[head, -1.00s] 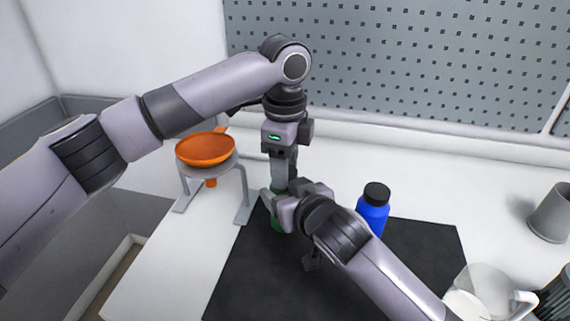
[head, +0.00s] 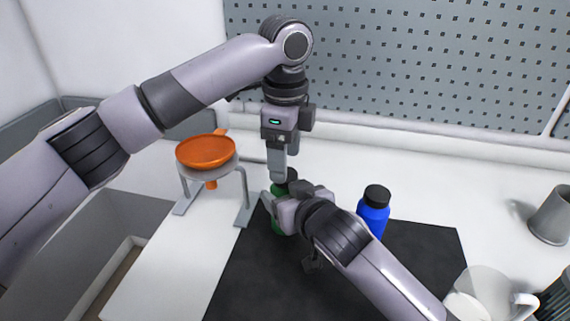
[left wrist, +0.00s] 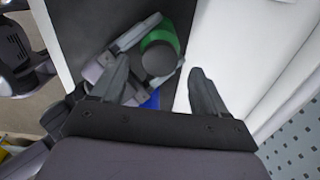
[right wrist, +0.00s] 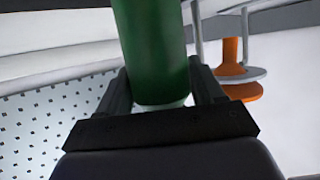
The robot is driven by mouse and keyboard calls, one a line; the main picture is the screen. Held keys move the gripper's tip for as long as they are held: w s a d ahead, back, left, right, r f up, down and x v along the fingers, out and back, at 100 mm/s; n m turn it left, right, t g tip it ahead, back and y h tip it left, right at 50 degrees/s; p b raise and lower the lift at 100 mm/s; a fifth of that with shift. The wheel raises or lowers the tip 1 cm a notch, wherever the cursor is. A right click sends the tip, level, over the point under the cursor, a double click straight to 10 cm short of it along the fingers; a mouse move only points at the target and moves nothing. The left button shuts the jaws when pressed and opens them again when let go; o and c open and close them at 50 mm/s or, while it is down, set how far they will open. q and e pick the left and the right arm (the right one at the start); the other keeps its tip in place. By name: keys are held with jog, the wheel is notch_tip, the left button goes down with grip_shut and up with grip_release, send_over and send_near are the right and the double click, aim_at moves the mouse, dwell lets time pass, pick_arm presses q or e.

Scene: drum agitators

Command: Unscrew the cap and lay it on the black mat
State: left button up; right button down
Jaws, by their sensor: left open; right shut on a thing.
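My right gripper (head: 278,203) is shut around the bottle's body; the right wrist view shows the green body (right wrist: 155,50) between both fingers. My left gripper (head: 278,178) points down above the bottle. In the left wrist view its fingers are spread apart and empty, with the black cap (left wrist: 158,59) seen from above between and beyond them. The cap is still on the bottle.
A blue bottle (head: 372,216) with a black cap stands on the mat to the right. An orange funnel (head: 206,151) rests in a grey stand at the left. A clear jug (head: 487,290) and a grey cup (head: 551,213) are at the right. The mat's front is clear.

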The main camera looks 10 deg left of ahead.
pick_arm(q)
jog(key=shift+r, duration=0.75)
jog(key=shift+c, duration=0.3)
jog(key=m, duration=0.2)
jog(key=r+m, duration=0.1)
jog(key=m, duration=0.3)
jog(key=shift+r, duration=0.4)
jog(key=m, duration=0.2)
jog(key=r+m, duration=0.1)
jog(key=m, duration=0.3)
jog(key=shift+r, duration=0.25)
jog(key=shift+f, duration=4)
jog(key=shift+c, duration=0.3)
jog(key=c, duration=1)
jog(key=shift+c, duration=0.3)
